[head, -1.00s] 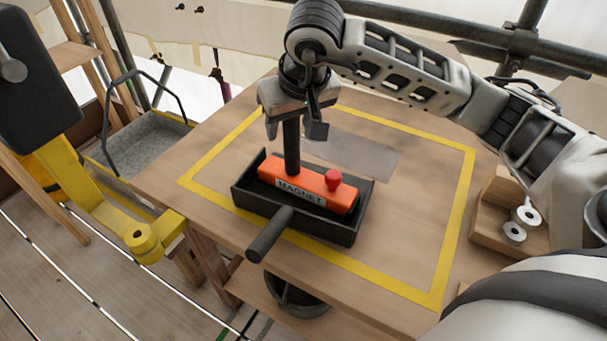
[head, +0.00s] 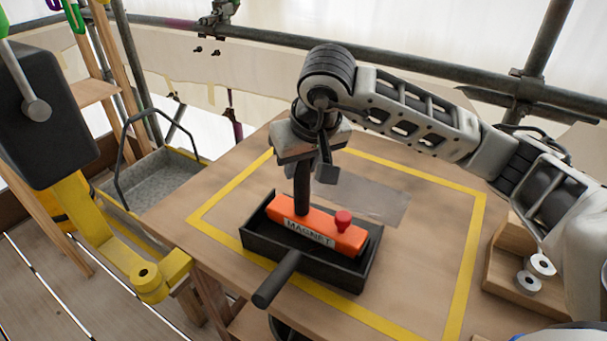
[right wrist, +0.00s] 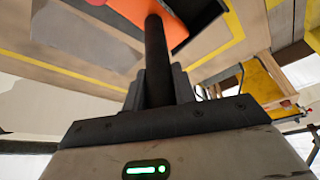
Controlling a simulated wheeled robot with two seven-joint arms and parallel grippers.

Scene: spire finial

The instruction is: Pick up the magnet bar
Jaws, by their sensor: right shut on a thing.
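The magnet bar (head: 318,228) is an orange block with a MAGNET label, a red knob on its right part and a black upright post. It lies in a black tray (head: 262,247) with a handle at its front. My right gripper (head: 313,172) is above the tray, shut on the bar's post. In the right wrist view the black post (right wrist: 157,60) stands between the fingers, with part of the orange bar (right wrist: 122,12) beyond it. The fingers partly hide the post's upper part. My left gripper is not in view.
The tray stands on a wooden table inside a yellow outline (head: 455,290). A grey flat patch (head: 375,200) lies behind it. A wooden holder with metal rolls (head: 541,265) is at the right. A yellow bracket (head: 150,282) and a grey metal tray (head: 165,180) are at the left.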

